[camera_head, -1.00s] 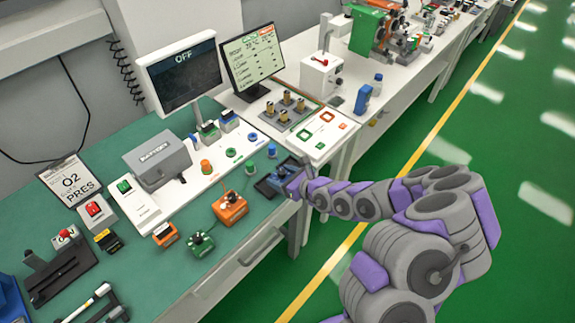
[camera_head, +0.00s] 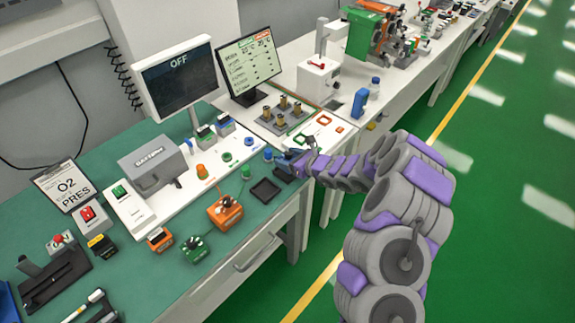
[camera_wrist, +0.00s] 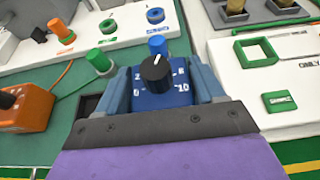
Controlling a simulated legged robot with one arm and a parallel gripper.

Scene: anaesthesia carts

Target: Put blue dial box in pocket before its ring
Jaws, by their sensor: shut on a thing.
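The blue dial box (camera_wrist: 163,94), with a black round knob on its top, is between the fingers of my gripper (camera_wrist: 152,96) in the wrist view. In the head view my gripper (camera_head: 291,164) is at the right edge of the green bench, covering most of the box. A dark square tray (camera_head: 265,190) lies empty just left of it; part of it shows in the wrist view (camera_wrist: 90,103). The blue ring (camera_head: 249,141) is on the white panel beyond, also in the wrist view (camera_wrist: 155,15). A blue peg (camera_head: 268,155) stands nearer, directly behind the box in the wrist view.
The orange dial box (camera_head: 225,210) and green dial box (camera_head: 195,247) sit left on the bench. A green peg (camera_head: 245,172) stands near the tray. A white board with a green square frame (camera_wrist: 258,51) lies to the right.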

